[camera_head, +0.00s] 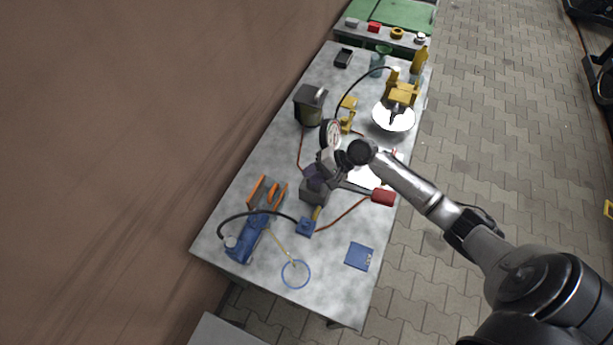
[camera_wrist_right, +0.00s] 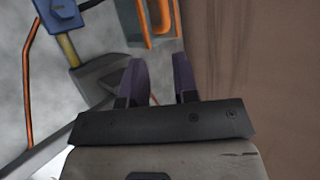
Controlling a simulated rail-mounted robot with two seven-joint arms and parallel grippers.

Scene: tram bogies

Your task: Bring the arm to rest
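My right arm reaches in from the lower right over the grey workbench (camera_head: 275,150). Its right gripper (camera_head: 316,175) is above the middle of the bench, beside a dark grey block (camera_head: 313,194). In the right wrist view the two dark purple fingers (camera_wrist_right: 158,80) stand apart with nothing between them. Bench surface and brown wall show beyond them. Whether the fingers touch anything cannot be told. My left gripper is not in view.
A blue tool (camera_head: 246,240), orange-edged holder (camera_head: 268,192), blue ring (camera_head: 295,274), blue booklet (camera_head: 359,256) and red-handled tool (camera_head: 383,197) lie near. A dark container (camera_head: 309,105) and yellow machine (camera_head: 403,94) stand farther back.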

